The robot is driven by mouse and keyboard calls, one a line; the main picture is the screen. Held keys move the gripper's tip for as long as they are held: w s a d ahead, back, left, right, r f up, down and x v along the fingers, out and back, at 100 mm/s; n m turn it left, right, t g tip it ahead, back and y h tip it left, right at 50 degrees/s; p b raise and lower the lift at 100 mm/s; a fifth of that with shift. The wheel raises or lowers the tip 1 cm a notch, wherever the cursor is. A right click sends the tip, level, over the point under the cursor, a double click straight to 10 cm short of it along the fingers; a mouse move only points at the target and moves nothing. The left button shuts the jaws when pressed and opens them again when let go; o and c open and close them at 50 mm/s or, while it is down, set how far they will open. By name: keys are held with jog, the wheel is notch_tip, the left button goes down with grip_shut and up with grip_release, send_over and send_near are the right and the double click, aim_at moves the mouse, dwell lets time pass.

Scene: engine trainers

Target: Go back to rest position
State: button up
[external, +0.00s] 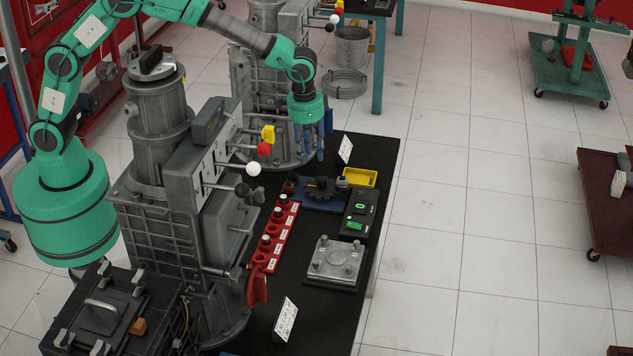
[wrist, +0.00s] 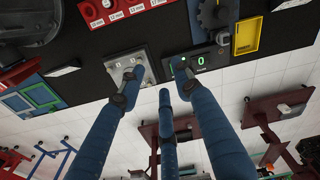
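My green arm (external: 222,28) reaches from its base at the left over the engine trainer to the far part of the black table. My gripper (external: 308,148) hangs from its end, fingers down, above the blue tray with a dark gear. In the wrist view its three blue fingers (wrist: 159,80) are spread apart with nothing between them. The fingertips are apart from the objects below, as far as the wrist view shows.
The black table (external: 345,310) carries a red socket holder (external: 273,243), a black box with green displays (external: 357,212), a metal plate block (external: 335,262) and a yellow tray (external: 360,177). Knobbed levers (external: 253,169) project from the engine trainer. Tiled floor is clear right of the table.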

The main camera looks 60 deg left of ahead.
jog(key=s+a+r+n+t, duration=0.1)
jog(key=s+a+r, duration=0.3)
jog(key=a+r, duration=0.4)
jog(key=s+a+r+t, duration=0.1)
jog(key=s+a+r, duration=0.4)
jog(key=a, duration=0.5)
jog(key=s+a+r+n, duration=0.1)
jog(key=s+a+r, duration=0.2)
jog(key=a+r, duration=0.6)
jog(key=s+a+n+t, duration=0.1)
jog(key=s+a, duration=0.8)
jog(key=s, duration=0.3)
jog(key=s+a+t, duration=0.2)
jog(key=s+a, duration=0.6)
jog(key=s, duration=0.5)
jog(key=shift+s+a+f+n, duration=0.15)
jog(key=shift+a+f+n, duration=0.2)
jog(key=shift+n, duration=0.05)
